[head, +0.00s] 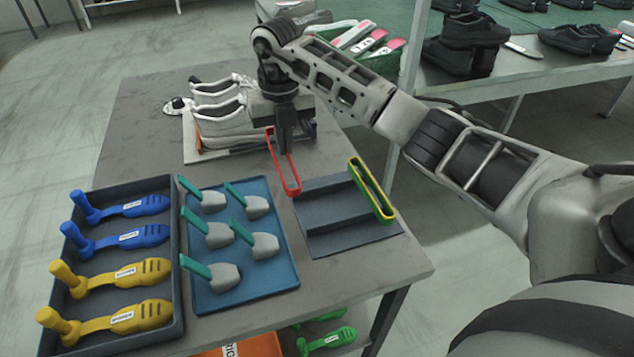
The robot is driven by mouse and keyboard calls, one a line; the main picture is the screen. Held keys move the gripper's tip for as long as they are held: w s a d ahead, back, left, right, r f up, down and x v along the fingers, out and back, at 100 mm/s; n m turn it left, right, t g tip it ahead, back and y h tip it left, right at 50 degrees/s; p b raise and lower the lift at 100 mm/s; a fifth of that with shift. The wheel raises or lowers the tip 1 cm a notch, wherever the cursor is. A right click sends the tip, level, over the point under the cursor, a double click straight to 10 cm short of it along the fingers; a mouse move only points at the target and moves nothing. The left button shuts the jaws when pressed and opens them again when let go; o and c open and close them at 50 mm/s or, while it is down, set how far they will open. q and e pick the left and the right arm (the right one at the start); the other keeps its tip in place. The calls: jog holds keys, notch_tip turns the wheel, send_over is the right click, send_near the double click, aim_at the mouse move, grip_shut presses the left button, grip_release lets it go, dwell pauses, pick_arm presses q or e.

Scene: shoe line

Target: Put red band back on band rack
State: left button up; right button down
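The red band (292,180) is a long thin loop. It hangs tilted at my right gripper (287,150), with its upper part at the fingers and its lower end over the left back corner of the band rack. The gripper appears shut on the band, though the fingers partly hide the grip. The band rack (345,236) is a dark grey tray with low dividers. A yellow band (384,208) with a green band (362,175) beside it stands at its right side; the rack's left part is bare. My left gripper is not in view.
White shoes (222,113) stand on a board behind the gripper. A blue tray (284,280) of green-handled tools lies left of the rack, and a dark tray (172,328) of blue and yellow shoe stretchers lies further left. The table's right edge is close to the rack.

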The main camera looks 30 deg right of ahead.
jog(key=s+d+f, duration=0.1)
jog(key=s+f, duration=0.1)
jog(key=s+d+f, duration=0.1)
jog(key=f, duration=0.1)
jog(key=s+d+f+p, duration=0.1)
jog(key=s+f, duration=0.1)
jog(key=shift+s+d+f, duration=0.3)
jog(key=shift+d+f, duration=0.05)
jog(key=shift+f, duration=1.5)
jog(key=shift+f, duration=0.1)
jog(key=c, duration=1.7)
grip_release()
notch_tip(320, 180, up, 12)
jog(key=shift+r, duration=0.1)
